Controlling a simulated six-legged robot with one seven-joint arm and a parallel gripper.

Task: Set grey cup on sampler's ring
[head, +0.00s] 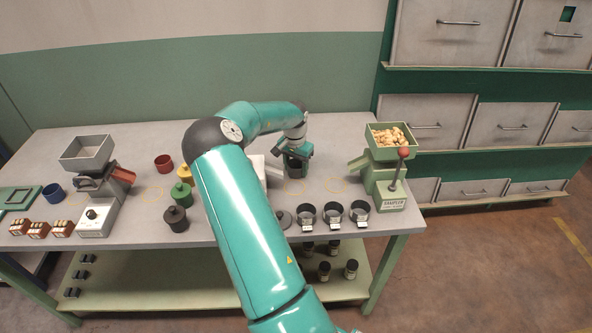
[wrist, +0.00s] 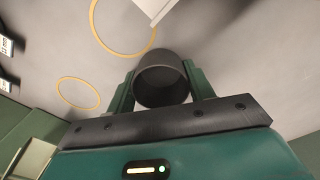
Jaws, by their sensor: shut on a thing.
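My gripper (wrist: 160,88) is shut on a dark grey cup (wrist: 162,76), with a green finger on each side of it in the wrist view. In the head view my gripper (head: 297,160) is over the back right part of the table, and the cup cannot be made out clearly there. The green sampler (head: 390,180) stands at the table's right end, with nuts in its hopper and a red-knobbed lever. A yellow ring (head: 335,179) lies left of its chute, to the right of my gripper. Whether the cup touches the table is unclear.
Three dark cups with white tags (head: 332,212) stand along the front right edge. A pale machine (head: 275,175) is partly hidden behind my arm. A grey hopper machine (head: 95,185) and several coloured cups and pots stand to the left.

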